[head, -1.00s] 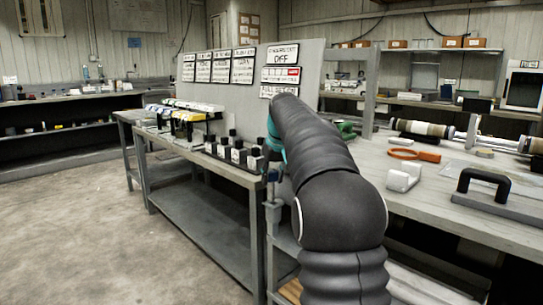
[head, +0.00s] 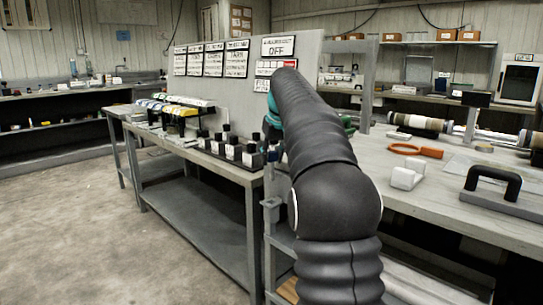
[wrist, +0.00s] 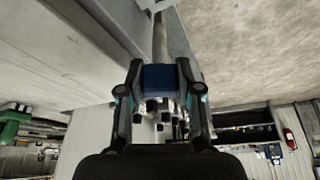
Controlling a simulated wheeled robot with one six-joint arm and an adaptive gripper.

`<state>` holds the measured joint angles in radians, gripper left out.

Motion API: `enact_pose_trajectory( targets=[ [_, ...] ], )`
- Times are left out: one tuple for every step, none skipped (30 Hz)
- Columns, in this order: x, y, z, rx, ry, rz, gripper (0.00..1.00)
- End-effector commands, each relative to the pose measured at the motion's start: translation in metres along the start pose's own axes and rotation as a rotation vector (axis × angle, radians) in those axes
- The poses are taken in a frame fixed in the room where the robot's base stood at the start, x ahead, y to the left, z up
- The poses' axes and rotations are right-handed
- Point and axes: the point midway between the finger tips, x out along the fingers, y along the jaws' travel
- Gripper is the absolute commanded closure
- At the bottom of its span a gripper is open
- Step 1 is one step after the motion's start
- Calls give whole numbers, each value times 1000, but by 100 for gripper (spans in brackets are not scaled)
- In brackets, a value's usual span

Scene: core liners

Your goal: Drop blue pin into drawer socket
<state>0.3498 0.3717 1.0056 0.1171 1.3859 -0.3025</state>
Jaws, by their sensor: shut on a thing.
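In the wrist view my gripper (wrist: 159,68) is shut on the blue pin (wrist: 160,77). The pin shows as a short dark-blue block between the two fingers. Its far end cannot be made out. In the head view my own black arm hides most of the gripper, and only a bit of teal shows at the arm's far end. The pin does not show there. I cannot make out a drawer socket in either view.
A grey bench (head: 222,172) on the left carries a row of black-and-white blocks (head: 231,150). A panel with signs (head: 296,82) stands behind it. The right table (head: 425,196) holds an orange ring tool (head: 416,151), a white block (head: 407,175) and a black handle (head: 492,182). Floor at left is clear.

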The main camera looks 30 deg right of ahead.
Motion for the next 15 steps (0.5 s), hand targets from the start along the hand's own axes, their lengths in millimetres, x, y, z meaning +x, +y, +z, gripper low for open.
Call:
enact_pose_trajectory(
  targets=[
    [3, 0, 1, -1, 0, 0, 100],
    [4, -1, 1, -1, 1, 0, 100],
    [5, -1, 2, -1, 1, 0, 100],
    [6, -2, 2, -2, 1, -1, 100],
    [7, -2, 2, -2, 1, -1, 100],
    [8, -2, 3, -3, 1, -1, 100],
    [9, -2, 3, -3, 0, -1, 100],
    [10, -2, 4, -3, 0, -1, 100],
    [12, -2, 4, -3, 0, -1, 100],
    [12, -2, 5, -3, 0, -1, 100],
    [13, -2, 5, -3, 0, -1, 100],
    [15, -2, 6, -3, 0, -1, 100],
    [16, -2, 6, -3, 0, -1, 100],
    [16, -2, 7, -3, 0, -1, 100],
    [18, -2, 7, -3, 0, -1, 100]
  ],
)
